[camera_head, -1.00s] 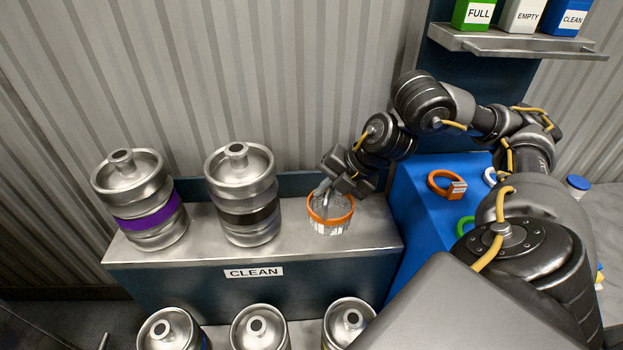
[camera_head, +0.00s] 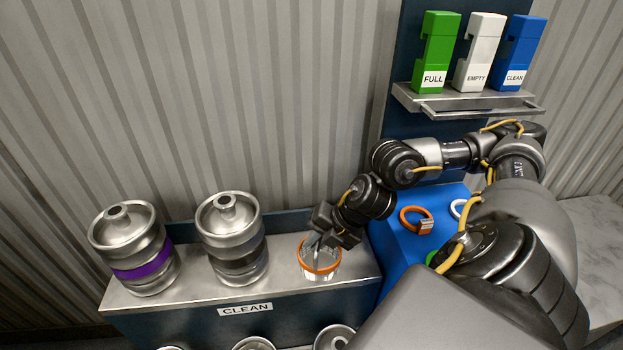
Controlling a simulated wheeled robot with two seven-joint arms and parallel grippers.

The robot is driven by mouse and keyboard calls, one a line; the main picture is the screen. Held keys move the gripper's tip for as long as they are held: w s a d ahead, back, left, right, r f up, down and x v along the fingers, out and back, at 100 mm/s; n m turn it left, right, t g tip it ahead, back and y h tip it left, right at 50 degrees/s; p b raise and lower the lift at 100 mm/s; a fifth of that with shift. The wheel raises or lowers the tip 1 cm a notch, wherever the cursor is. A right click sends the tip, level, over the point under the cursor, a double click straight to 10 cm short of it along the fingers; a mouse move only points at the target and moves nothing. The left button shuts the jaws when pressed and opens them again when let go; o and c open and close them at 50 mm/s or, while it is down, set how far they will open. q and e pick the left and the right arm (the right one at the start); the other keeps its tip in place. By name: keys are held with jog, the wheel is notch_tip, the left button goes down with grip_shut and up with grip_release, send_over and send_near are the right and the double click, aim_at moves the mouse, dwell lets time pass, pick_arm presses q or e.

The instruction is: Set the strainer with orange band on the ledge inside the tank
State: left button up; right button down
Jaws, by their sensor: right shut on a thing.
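The strainer with orange band (camera_head: 319,272) is a round clear or mesh basket with an orange rim. It is at the right end of the steel shelf marked CLEAN. My right gripper (camera_head: 316,247) reaches down into it from above and is shut on it. Whether the strainer's bottom touches the shelf top I cannot tell. The tank and its inner ledge are not seen. My left gripper is not in view.
A blue surface (camera_head: 392,248) holds an orange ring tag (camera_head: 416,221). Green, white and blue blocks (camera_head: 472,60) stand on an upper shelf.

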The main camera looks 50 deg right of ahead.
jog(key=s+a+f+n+g+h, duration=0.1)
jog(key=s+a+f+n+g, duration=0.25)
jog(key=a+n, duration=0.45)
jog(key=s+a+f+n+g+h, duration=0.1)
jog(key=s+a+f+n+g, duration=0.15)
jog(key=a+n+g, duration=0.6)
jog(key=s+a+f+n+h, duration=0.15)
jog(key=a+f+n, duration=0.3)
jog(key=n, duration=0.65)
jog(key=w+d+r+n+t+h, duration=0.1)
jog(key=w+d+n+t+h, duration=0.1)
jog(key=n, duration=0.8)
jog(key=w+d+r+n+t+h, duration=0.1)
jog(key=w+d+n+t+h, duration=0.2)
jog(key=n, duration=0.7)
jog(key=shift+w+d+r+t+h, duration=0.3)
jog(key=shift+d+t+h, duration=0.3)
jog(key=shift+d+h, duration=0.5)
